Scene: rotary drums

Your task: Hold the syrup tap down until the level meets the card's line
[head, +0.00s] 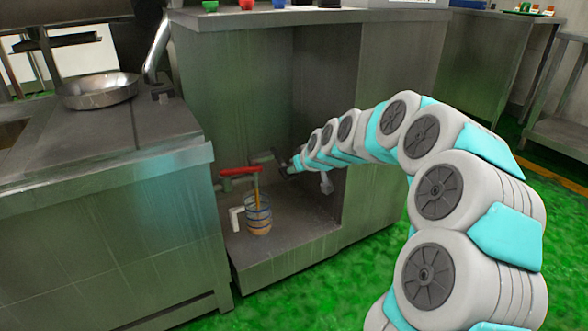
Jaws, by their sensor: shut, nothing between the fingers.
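The syrup tap (240,171) has a red lever and stands in the open bay of the metal cabinet. An amber stream (257,197) runs between the tap and a small clear cup (259,222) below it. The cup stands upright, with blue and amber bands showing; its exact level is too small to read. A white angled piece (236,219) is at the cup's left; I cannot tell whether it is the card, and no line on it can be made out. My gripper (283,168) is shut and empty, just right of the tap; whether it touches it is unclear.
The cabinet's side walls and top (340,15) enclose the bay around my forearm. A counter (100,150) with a metal pan (100,91) stands at the left. Red, green and blue cups (246,4) stand on the cabinet. Green floor (400,215) is open at the right.

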